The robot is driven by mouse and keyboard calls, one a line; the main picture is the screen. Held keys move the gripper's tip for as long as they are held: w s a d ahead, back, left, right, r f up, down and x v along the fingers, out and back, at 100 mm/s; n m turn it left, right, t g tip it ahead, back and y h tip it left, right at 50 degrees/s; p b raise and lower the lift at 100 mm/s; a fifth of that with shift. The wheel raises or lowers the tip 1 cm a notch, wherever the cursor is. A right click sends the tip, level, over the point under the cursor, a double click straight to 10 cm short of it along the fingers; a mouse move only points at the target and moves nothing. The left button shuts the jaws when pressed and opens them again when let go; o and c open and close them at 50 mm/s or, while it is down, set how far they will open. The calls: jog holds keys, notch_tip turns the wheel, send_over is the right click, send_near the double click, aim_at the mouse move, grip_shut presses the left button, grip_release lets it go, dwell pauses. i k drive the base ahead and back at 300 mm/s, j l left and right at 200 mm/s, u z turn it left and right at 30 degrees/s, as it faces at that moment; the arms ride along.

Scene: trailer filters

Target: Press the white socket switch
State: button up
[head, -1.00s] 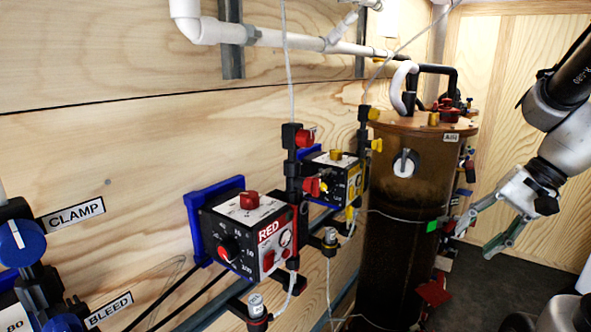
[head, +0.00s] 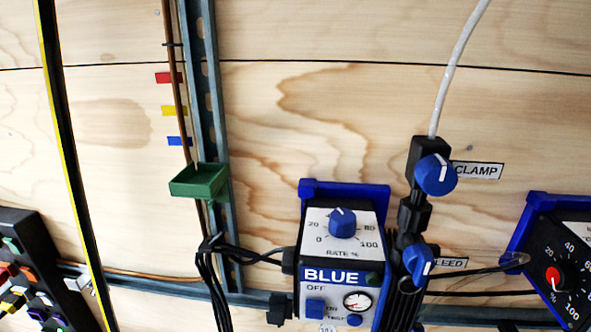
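I cannot make out a white socket switch for certain in the head view. A tilted black panel (head: 42,250) at the lower left edge carries several small coloured parts, among them green, red, orange and yellow ones. It is cut off by the left and bottom edges of the picture, and I cannot tell whether a white switch is among them. My gripper is not in view.
A box marked BLUE (head: 335,248) with a blue knob stands right of centre. Blue valves at CLAMP (head: 436,174) and BLEED (head: 418,263) are beside it. A green tray (head: 200,181) hangs on a metal upright. A yellow-edged black strip (head: 72,150) runs down at left.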

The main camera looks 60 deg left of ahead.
aim_at(46, 299)
jog(key=u, duration=0.45)
jog(key=k+u, duration=0.1)
jog(key=u, duration=0.8)
jog(key=k+u, duration=0.1)
jog(key=u, duration=0.8)
jog(key=k+u, duration=0.1)
jog(key=u, duration=0.35)
jog(key=i+l+u, duration=0.1)
jog(key=u, duration=0.15)
jog(key=i+l+u, duration=0.1)
jog(key=u, duration=0.15)
jog(key=l, duration=0.1)
